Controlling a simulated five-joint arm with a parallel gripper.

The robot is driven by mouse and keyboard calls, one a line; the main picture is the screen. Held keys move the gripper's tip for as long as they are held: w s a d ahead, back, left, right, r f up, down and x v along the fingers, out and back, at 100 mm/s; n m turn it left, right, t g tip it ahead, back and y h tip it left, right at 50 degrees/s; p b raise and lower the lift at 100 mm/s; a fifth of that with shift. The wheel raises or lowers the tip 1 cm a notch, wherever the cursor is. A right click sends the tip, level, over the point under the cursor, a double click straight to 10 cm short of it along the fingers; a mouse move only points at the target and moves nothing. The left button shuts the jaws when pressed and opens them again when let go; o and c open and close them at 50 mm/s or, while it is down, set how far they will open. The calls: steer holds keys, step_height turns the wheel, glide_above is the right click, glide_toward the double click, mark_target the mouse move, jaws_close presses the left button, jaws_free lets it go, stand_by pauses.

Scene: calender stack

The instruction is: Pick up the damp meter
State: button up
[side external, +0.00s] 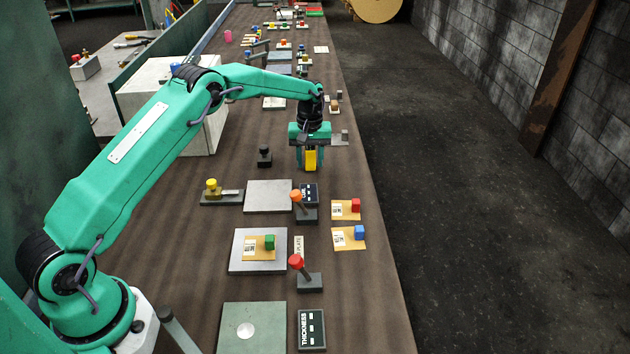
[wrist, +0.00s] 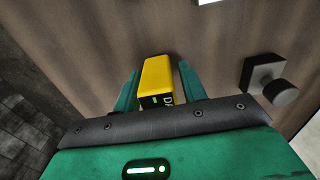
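The damp meter is a yellow block (side external: 310,159) with a dark, lettered end face. In the wrist view the damp meter (wrist: 157,80) sits between my two fingers. My gripper (side external: 311,165) points down over the brown table, with a finger on each side of the meter. In the wrist view my gripper (wrist: 160,80) shows narrow gaps between the fingers and the meter, so it looks open around it. The meter's underside is hidden, so I cannot tell whether it touches the table.
A black knobbed block (side external: 264,156) stands left of my gripper, and a grey plate with a small post (side external: 341,138) lies close on the right. Nearer are a bare grey plate (side external: 268,196) and an orange-knobbed lever (side external: 303,207). The table's right edge is close.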

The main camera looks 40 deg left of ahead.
mark_target(311, 148)
jaws_close()
steer(key=shift+r, duration=0.25)
steer(key=shift+r, duration=0.55)
steer(key=r, duration=0.3)
steer(key=shift+d, duration=0.25)
steer(key=s+d+r, duration=0.4)
steer(key=d+r, duration=0.2)
steer(key=d, duration=0.4)
steer(key=shift+s+d+r, duration=0.15)
steer(key=shift+s+r, duration=0.1)
steer(key=shift+s, duration=0.05)
